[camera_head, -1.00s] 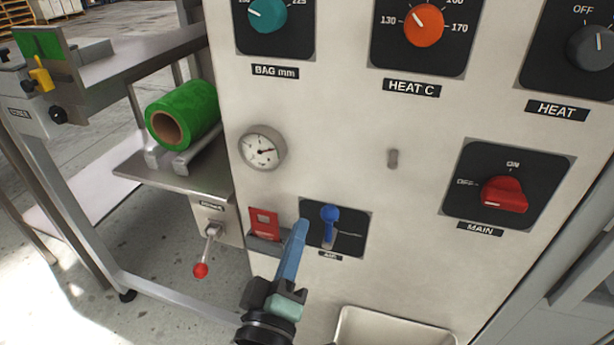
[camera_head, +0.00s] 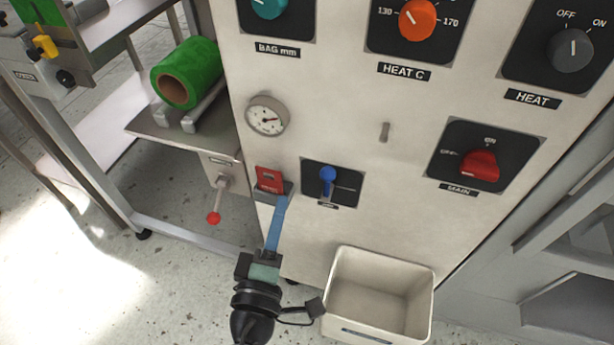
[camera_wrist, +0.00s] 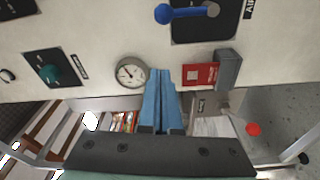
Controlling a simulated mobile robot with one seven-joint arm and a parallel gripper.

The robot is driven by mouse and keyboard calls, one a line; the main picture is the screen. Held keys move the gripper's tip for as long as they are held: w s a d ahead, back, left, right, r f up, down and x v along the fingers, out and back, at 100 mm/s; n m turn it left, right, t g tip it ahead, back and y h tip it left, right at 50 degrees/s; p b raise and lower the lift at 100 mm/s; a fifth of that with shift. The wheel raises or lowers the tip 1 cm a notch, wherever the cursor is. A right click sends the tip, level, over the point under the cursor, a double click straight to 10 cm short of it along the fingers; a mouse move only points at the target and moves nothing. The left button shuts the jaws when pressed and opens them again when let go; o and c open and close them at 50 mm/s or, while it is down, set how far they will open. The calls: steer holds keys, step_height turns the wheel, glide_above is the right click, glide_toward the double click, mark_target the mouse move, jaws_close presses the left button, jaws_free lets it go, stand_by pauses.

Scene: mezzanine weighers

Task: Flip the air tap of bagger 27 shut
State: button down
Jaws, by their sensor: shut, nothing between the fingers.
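The air tap is a blue lever (camera_head: 328,178) on a black plate low on the pale machine panel (camera_head: 330,120). Its handle stands roughly upright in the head view. It also shows at the top of the wrist view (camera_wrist: 182,13), lying sideways there. My gripper (camera_head: 282,203) has blue fingers, shut and empty, below and left of the tap and apart from it. In the wrist view the closed fingertips (camera_wrist: 160,78) point at the panel between the gauge and the red tag.
A red tag in a grey holder (camera_head: 268,181) sits close by the fingers. A pressure gauge (camera_head: 267,116) is above. The red MAIN switch (camera_head: 480,165) is to the right. A white bin (camera_head: 428,300) stands below, and a red-knobbed lever (camera_head: 214,217) is at left.

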mark_target(328, 182)
steer(key=w, duration=0.3)
steer(key=w+d+p, duration=0.1)
steer(key=w, duration=0.5)
steer(key=shift+w+d+r+p, duration=0.1)
steer(key=shift+d+r+p, duration=0.15)
steer(key=shift+d+p, duration=0.1)
steer(key=d, duration=0.2)
steer(key=shift+s+d+f, duration=0.3)
steer(key=shift+s+f, duration=0.05)
steer(key=shift+f, duration=0.05)
steer(key=shift+s+d+f, duration=0.1)
steer(key=shift+s+d, duration=0.15)
steer(key=shift+d, duration=0.2)
steer(key=shift+d, duration=0.1)
